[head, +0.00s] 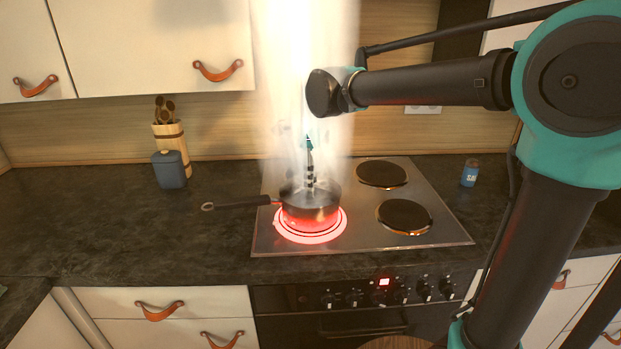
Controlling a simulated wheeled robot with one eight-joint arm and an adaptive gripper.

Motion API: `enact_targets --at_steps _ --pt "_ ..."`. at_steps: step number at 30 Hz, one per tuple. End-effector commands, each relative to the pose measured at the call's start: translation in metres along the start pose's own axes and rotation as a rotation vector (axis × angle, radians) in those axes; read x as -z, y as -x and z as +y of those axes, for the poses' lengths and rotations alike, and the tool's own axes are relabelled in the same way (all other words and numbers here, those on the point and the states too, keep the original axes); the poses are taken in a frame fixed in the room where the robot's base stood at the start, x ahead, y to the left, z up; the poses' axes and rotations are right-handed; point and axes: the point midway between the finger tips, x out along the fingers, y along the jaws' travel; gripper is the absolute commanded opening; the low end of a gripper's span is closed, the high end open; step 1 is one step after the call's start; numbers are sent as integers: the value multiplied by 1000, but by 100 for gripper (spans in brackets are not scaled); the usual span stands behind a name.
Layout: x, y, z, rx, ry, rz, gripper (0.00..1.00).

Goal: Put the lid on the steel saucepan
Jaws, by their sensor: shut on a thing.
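The steel saucepan (309,218) stands on the glowing front-left burner, with its dark handle pointing left. My gripper (311,184) reaches straight down over the pan, and its fingers are small and veiled by pale steam. It is shut on what looks like the lid (297,193), a dark disc shape at the pan's top. Steam and distance blur the lid's edge, so I cannot tell whether it rests on the rim or hangs just above it.
The front-left burner (339,230) glows red on the steel hob (440,231). The other visible plates are bare. A salt container (469,173) stands right of the hob. A blue-grey container (169,169) and a utensil block (172,139) stand at the back left. The left counter is clear.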

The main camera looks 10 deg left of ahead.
Motion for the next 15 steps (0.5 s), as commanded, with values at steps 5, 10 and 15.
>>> enact_targets --at_steps 5,10,15 --pt "0 0 0 0 0 0 0" --pt "0 0 0 0 0 0 37" --pt "0 0 0 0 0 0 51"
